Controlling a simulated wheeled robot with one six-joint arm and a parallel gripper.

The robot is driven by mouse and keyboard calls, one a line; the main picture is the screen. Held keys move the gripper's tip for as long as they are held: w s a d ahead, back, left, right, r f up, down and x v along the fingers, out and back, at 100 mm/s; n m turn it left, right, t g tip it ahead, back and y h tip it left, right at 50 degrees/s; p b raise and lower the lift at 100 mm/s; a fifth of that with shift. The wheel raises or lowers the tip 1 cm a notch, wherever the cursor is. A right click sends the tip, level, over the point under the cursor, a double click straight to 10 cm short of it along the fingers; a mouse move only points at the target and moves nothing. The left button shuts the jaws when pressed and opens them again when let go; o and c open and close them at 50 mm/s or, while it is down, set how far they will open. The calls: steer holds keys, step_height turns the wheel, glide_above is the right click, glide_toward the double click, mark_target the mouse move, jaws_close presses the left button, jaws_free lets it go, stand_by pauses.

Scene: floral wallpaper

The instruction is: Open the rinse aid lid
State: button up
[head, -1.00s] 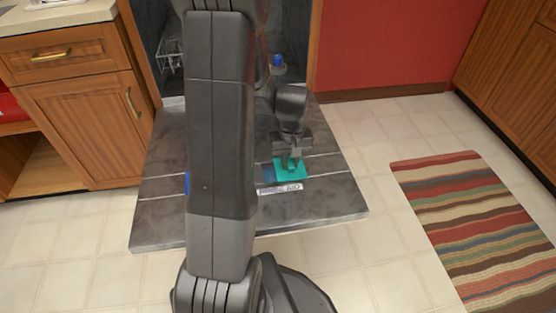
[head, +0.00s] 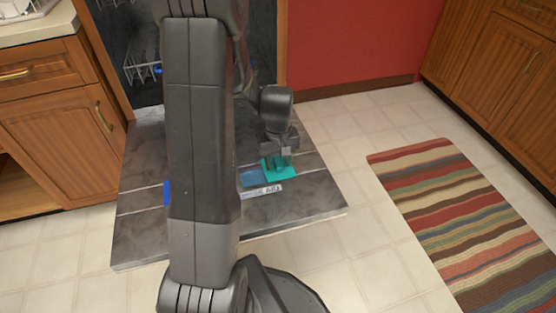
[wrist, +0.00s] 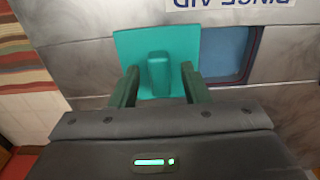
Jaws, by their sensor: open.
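The rinse aid lid is a flat teal plate with a raised tab. It lies on the lowered dishwasher door, beside a blue recess (head: 253,177) that is uncovered. The lid (wrist: 130,52) and its tab (wrist: 159,75) are clear in the wrist view, with the recess (wrist: 225,52) to their right. My gripper (head: 278,160) is at the lid. In the wrist view my gripper (wrist: 160,83) is open, one finger on each side of the tab, with gaps to both. A white "RINSE AID" label (head: 262,192) is beside the recess.
The dishwasher door (head: 300,212) lies open and flat above the tiled floor. Cabinets (head: 60,115) stand at the left and another cabinet (head: 500,60) at the right. A striped rug (head: 450,220) lies right of the door. Bare floor separates them.

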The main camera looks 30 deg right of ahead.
mark_target(278, 162)
step_height(278, 162, up, 14)
steer(key=p, duration=0.4)
steer(key=shift+f, duration=0.15)
step_height(278, 162, down, 14)
steer(key=b, duration=0.4)
steer(key=shift+f, duration=0.1)
steer(key=shift+a, duration=0.3)
steer(key=shift+r, duration=0.2)
